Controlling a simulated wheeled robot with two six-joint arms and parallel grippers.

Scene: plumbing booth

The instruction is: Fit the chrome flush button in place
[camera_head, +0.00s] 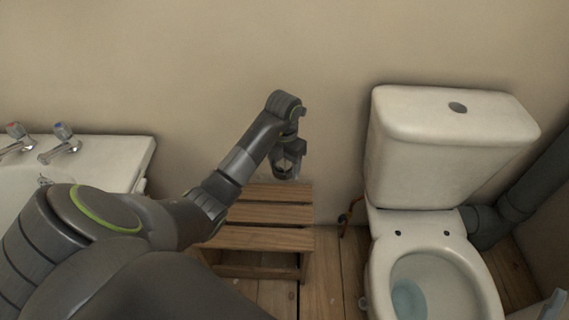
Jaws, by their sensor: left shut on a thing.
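The toilet cistern (445,150) stands against the wall at the right, with its white lid on. A round, dark grey opening (457,107) shows in the top of the lid. My left gripper (287,172) is over the wooden step stool, left of the cistern and lower in the picture than the lid. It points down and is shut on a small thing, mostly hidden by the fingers. It may be the chrome flush button, but it is too small to tell. My right gripper is not in view.
The slatted wooden stool (262,238) stands on the floorboards below the gripper. The toilet bowl (430,285) is open at the lower right. A grey pipe (510,200) runs behind it. A white basin or bath with two taps (62,140) is at the left.

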